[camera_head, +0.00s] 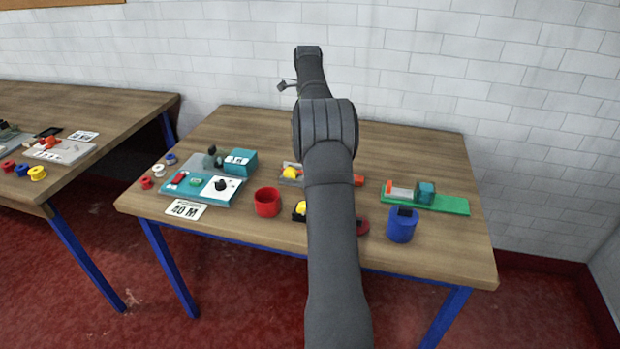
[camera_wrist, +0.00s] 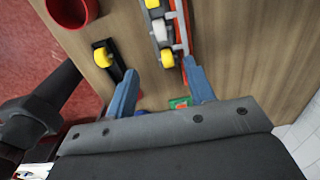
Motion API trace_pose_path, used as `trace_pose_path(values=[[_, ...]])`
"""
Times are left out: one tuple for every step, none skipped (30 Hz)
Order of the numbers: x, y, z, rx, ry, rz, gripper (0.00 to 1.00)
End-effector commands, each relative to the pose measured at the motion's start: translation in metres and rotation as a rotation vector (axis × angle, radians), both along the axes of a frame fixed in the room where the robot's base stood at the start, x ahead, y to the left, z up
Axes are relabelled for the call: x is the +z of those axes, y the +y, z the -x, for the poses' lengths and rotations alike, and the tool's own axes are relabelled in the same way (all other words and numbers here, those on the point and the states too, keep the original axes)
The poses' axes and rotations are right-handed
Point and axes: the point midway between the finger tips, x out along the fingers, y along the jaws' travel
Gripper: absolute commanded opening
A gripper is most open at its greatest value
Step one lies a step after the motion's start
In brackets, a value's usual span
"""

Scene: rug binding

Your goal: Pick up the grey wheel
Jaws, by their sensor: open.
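In the wrist view, a pale grey piece (camera_wrist: 158,32), which looks like the grey wheel, sits on a narrow grey holder between two yellow wheels (camera_wrist: 167,60). My gripper (camera_wrist: 159,65) has two blue fingers spread apart with nothing held. The nearer yellow wheel shows between the fingertips, and the grey piece lies beyond them. The height of the fingers above the table is hard to tell. In the head view, one yellow wheel on the holder (camera_head: 291,182) shows; my arm hides the grey piece and the gripper.
A red cup (camera_head: 267,203) and a black holder (camera_wrist: 116,70) with a yellow wheel stand left of the fingers. A red strip (camera_wrist: 182,22) runs beside the holder. A blue cylinder (camera_head: 401,230) and green board (camera_head: 452,205) are at right, a teal machine (camera_head: 205,190) at left.

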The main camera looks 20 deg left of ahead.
Motion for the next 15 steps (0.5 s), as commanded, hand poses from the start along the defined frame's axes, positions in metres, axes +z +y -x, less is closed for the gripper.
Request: trace_pose_path(values=[[-0.011,-0.001,0.001,0.0,0.006,0.001,0.49],[-0.018,-0.001,0.001,0.0,0.005,0.001,0.49],[-0.027,-0.001,0.001,0.0,0.006,0.001,0.49],[-0.034,-0.001,0.001,0.0,0.005,0.0,0.49],[-0.041,-0.001,0.001,0.001,0.007,0.0,0.49],[-0.05,-0.001,0.0,0.001,0.005,-0.001,0.49],[-0.056,-0.001,0.001,0.001,0.006,0.0,0.49],[-0.063,-0.001,0.001,0.001,0.005,-0.001,0.49],[-0.071,-0.001,0.001,0.001,0.005,-0.001,0.49],[-0.077,-0.001,0.0,0.001,0.005,-0.001,0.49],[-0.083,-0.001,0.0,0.001,0.005,-0.001,0.49],[-0.089,-0.001,0.0,0.001,0.004,-0.002,0.49],[-0.094,-0.001,0.0,0.001,0.004,-0.002,0.49],[-0.098,-0.001,0.0,0.001,0.005,-0.002,0.49],[-0.102,-0.001,0.0,0.001,0.004,-0.002,0.49]])
